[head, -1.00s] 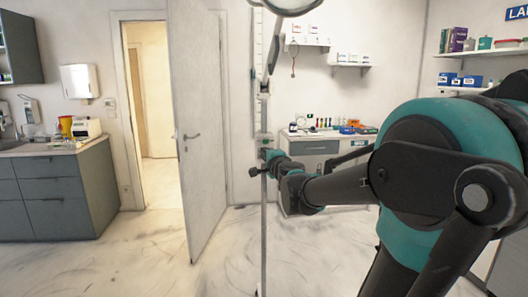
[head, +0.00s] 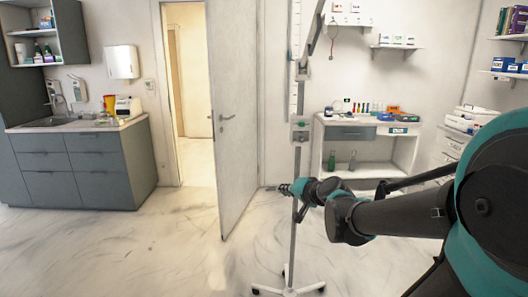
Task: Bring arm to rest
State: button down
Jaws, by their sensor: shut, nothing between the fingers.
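My arm reaches in from the right in the head view, with its teal and dark links stretched toward the middle. My gripper (head: 285,189) is at the arm's far end, small in the picture, pointing left. It is shut and empty. It overlaps the pole of a wheeled stand (head: 293,240) in the picture; I cannot tell whether they touch.
The wheeled stand's base (head: 288,289) is on the floor at bottom middle. A door (head: 235,110) stands open left of it. A grey cabinet (head: 85,165) is at left. A white desk (head: 385,165) with small items stands behind my arm. Floor is clear at left front.

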jog(key=s+d+f+n+g+h, duration=0.2)
jog(key=s+d+f, duration=0.4)
jog(key=s+f, duration=0.3)
jog(key=s+d+f+n+g+h, duration=0.3)
jog(key=s+d+f+g+h, duration=0.1)
jog(key=s+f, duration=0.6)
jog(key=shift+s+d+f+g, duration=0.3)
jog(key=shift+d+f+g, duration=0.25)
jog(key=shift+d+g, duration=0.3)
